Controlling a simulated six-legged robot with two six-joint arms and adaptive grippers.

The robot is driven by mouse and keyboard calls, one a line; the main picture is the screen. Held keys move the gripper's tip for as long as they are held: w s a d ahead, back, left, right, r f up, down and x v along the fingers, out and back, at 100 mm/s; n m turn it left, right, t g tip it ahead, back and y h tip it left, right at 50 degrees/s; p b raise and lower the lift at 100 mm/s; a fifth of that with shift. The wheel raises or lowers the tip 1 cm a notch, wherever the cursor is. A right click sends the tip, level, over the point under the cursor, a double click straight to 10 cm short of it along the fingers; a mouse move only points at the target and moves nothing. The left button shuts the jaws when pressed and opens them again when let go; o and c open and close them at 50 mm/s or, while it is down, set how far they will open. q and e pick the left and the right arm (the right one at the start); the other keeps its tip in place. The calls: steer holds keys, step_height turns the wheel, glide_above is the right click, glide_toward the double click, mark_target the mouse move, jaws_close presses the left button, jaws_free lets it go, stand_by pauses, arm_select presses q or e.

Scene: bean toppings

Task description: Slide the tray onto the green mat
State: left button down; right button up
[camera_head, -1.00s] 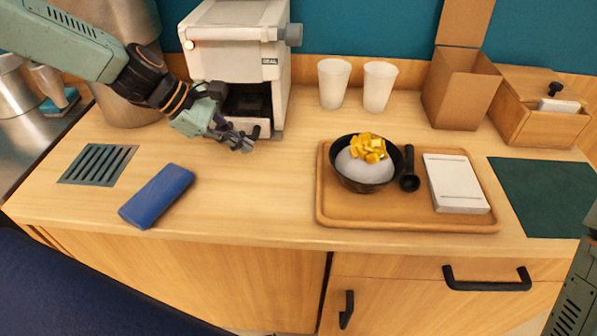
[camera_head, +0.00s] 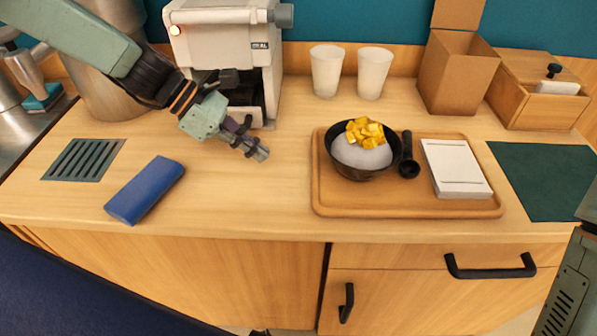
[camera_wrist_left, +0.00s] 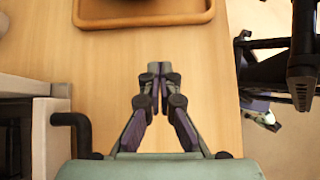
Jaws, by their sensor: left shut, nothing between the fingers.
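The wooden tray (camera_head: 340,204) lies on the counter, right of centre, left of the green mat (camera_head: 545,180) with a narrow strip of counter between them. On the tray are a black bowl (camera_head: 352,172) with white and yellow contents, a black scoop (camera_head: 408,168) and a white card or pad (camera_head: 456,168). My left gripper (camera_head: 262,155) is shut and empty, above the counter to the left of the tray and apart from it. In the left wrist view the shut fingertips (camera_wrist_left: 154,68) point toward the tray's edge (camera_wrist_left: 145,21). My right gripper is not in view.
A white machine (camera_head: 220,50) stands behind my left gripper. Two white cups (camera_head: 327,70), a cardboard box (camera_head: 458,75) and a wooden box (camera_head: 520,105) stand along the back. A blue cloth or pouch (camera_head: 145,190) lies at left. The counter just left of the tray is clear.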

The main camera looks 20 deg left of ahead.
arm_select(q)
steer(key=b+x, duration=0.2)
steer(key=x, duration=0.1)
steer(key=b+x, duration=0.1)
steer(key=x, duration=0.1)
steer(key=shift+s+f+b, duration=0.1)
steer(key=shift+f+b, duration=0.25)
steer(key=shift+f, duration=0.2)
steer(key=shift+w+d+b, duration=0.2)
steer(key=shift+d, duration=0.35)
steer(key=shift+w+d+b, duration=0.15)
steer(key=shift+d+b, duration=0.05)
steer(key=shift+d, duration=0.35)
steer(key=shift+d+r+b, duration=0.2)
steer(key=shift+d+b, duration=0.1)
steer(key=shift+d, duration=0.45)
steer(key=shift+w+d, duration=0.25)
steer(key=shift+s, duration=0.1)
